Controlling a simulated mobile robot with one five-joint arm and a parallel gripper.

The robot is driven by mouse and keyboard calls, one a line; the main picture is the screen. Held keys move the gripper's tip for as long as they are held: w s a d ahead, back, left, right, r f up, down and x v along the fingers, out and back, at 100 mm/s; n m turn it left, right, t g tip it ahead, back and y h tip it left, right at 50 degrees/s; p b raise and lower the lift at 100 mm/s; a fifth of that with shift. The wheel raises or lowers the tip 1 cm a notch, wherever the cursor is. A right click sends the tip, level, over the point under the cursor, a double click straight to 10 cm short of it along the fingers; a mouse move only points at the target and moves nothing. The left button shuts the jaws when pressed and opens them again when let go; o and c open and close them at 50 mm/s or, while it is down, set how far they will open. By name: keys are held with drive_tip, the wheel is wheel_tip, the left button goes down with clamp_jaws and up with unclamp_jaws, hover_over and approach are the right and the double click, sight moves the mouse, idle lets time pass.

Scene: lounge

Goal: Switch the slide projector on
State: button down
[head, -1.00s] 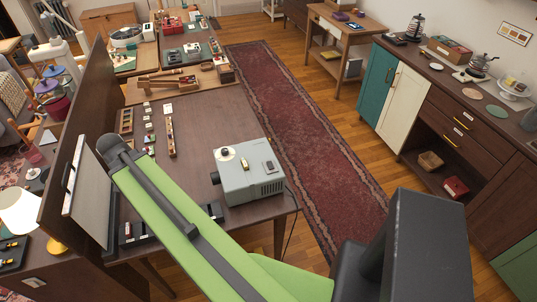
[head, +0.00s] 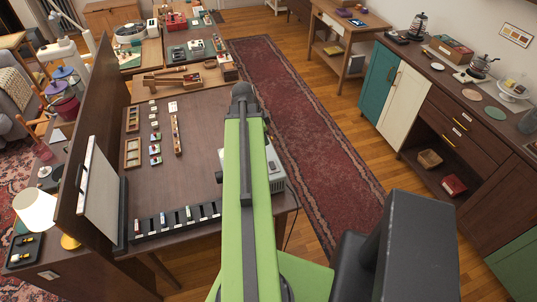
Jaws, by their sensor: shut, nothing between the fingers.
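The slide projector (head: 277,176) is a grey box at the right front of the brown desk (head: 205,122). My green arm crosses in front of it in the head view and hides its middle. Its right side, with a small dark part on top, shows right of the arm, and a sliver of it shows left of the arm. The arm's dark far joint stands above and behind the projector in the picture. My gripper is not visible.
A white screen (head: 101,192) stands at the desk's left, with a black slide rack (head: 178,224) beside it. Small slides and wooden trays (head: 132,153) lie mid-desk. A red runner rug (head: 300,130) and a cabinet (head: 410,110) are to the right.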

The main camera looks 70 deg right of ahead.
sight(272, 163)
drive_tip(key=b+x, duration=0.8)
drive_tip(key=x, duration=0.1)
drive_tip(key=w+b+x, duration=0.1)
drive_tip(key=b+x, duration=0.3)
drive_tip(key=b, duration=0.1)
drive_tip(key=shift+a+f, duration=0.2)
drive_tip(key=shift+f, duration=0.4)
drive_tip(key=shift+r, duration=0.1)
